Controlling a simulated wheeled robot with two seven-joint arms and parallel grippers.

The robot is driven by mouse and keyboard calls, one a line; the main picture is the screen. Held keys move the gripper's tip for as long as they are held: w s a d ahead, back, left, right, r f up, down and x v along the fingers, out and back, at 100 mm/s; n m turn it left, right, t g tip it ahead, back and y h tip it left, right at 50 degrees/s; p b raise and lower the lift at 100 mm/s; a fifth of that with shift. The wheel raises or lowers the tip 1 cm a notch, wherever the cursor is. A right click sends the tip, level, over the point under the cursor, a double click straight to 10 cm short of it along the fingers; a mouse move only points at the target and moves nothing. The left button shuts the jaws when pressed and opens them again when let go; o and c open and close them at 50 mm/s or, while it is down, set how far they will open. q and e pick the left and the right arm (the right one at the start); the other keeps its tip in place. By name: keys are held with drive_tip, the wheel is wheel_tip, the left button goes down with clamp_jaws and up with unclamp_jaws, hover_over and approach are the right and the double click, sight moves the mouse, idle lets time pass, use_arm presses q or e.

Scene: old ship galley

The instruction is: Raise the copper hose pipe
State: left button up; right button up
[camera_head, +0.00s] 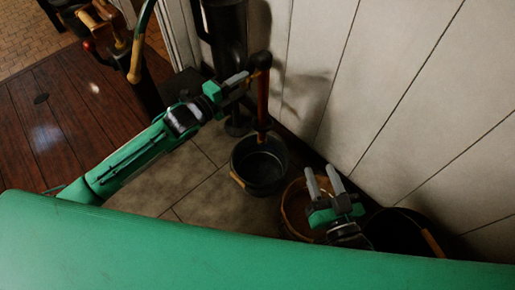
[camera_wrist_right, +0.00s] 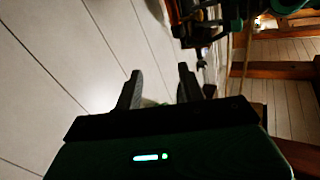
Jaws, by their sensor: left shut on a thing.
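The copper hose pipe (camera_head: 263,103) is a reddish upright rod with a dark elbow-like top (camera_head: 261,61), near the white wall. Its lower end is above or inside a dark bucket (camera_head: 262,187); I cannot tell which. My left gripper (camera_head: 250,73) is shut on the pipe near its dark top, and the exact contact is hard to see. My right gripper (camera_head: 323,178) is open and empty above a brown bucket (camera_head: 293,213). Its two spread fingers also show in the right wrist view (camera_wrist_right: 159,88), with nothing between them.
Another dark bucket (camera_head: 392,232) stands at the right against the white plank wall (camera_head: 400,75). A dark cylinder (camera_head: 228,45) stands behind my left gripper. A hose with a tan end (camera_head: 136,62) hangs at the upper left. Tiled floor (camera_head: 205,190) is open at the left of the buckets.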

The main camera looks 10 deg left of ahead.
use_arm(q)
wheel_tip(320, 180, up, 2)
drive_tip(key=shift+r+p, duration=0.15)
drive_tip(key=shift+p, duration=0.65)
use_arm(e)
drive_tip(key=s+f+g, duration=0.4)
drive_tip(key=f, duration=0.2)
use_arm(q)
wheel_tip(320, 180, up, 3)
drive_tip(key=shift+f+p, duration=0.15)
drive_tip(key=shift+p, duration=1.1)
wheel_tip(320, 180, up, 2)
drive_tip(key=shift+r+p, duration=0.25)
drive_tip(key=shift+p, duration=0.85)
drive_tip(key=shift+w+r, duration=0.1)
use_arm(e)
drive_tip(key=s+d+g+h, duration=0.3)
drive_tip(key=d+g+h, duration=0.2)
drive_tip(key=d, duration=0.3)
drive_tip(key=shift+d+r+g, duration=0.15)
drive_tip(key=shift+d+g, duration=0.2)
drive_tip(key=shift+g, duration=0.55)
use_arm(q)
drive_tip(key=o, duration=1.1)
drive_tip(key=shift+c, duration=0.2)
drive_tip(key=shift+o, duration=0.2)
use_arm(e)
drive_tip(key=shift+s, duration=0.1)
